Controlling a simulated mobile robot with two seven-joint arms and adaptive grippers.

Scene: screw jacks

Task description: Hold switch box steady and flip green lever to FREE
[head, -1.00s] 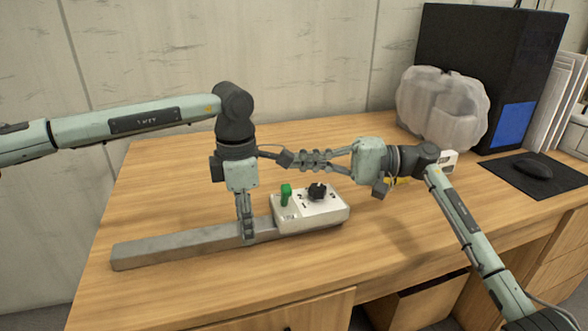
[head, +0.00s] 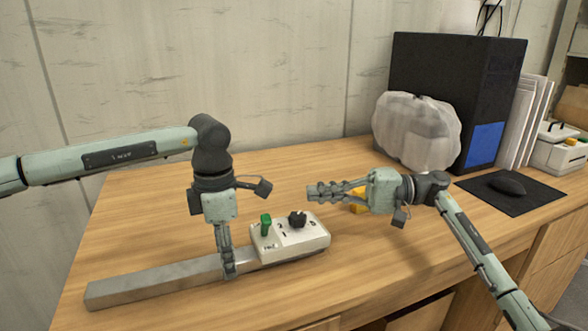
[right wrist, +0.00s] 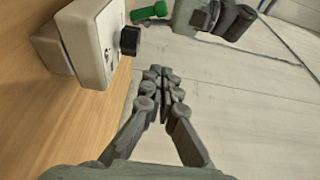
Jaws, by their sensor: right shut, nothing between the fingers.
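The white switch box (head: 300,242) sits on the table at the right end of a grey metal bar (head: 150,288). The green lever (head: 265,225) stands up from its left part, beside a black knob (head: 297,220). The lettering is too small to read. My left gripper (head: 228,272) points down and is shut on the bar, just left of the box; its far finger is hidden. My right gripper (head: 312,193) is shut and empty, above and behind the box's right end. The right wrist view shows its closed fingers (right wrist: 160,88), the box (right wrist: 85,45) and the lever (right wrist: 150,11).
A yellow object (head: 359,205) lies partly hidden behind my right gripper. A translucent lumpy object (head: 416,132) and a black computer tower (head: 455,95) stand at the back right. A mouse (head: 507,186) rests on a dark pad. The wooden table (head: 140,235) is clear behind the bar.

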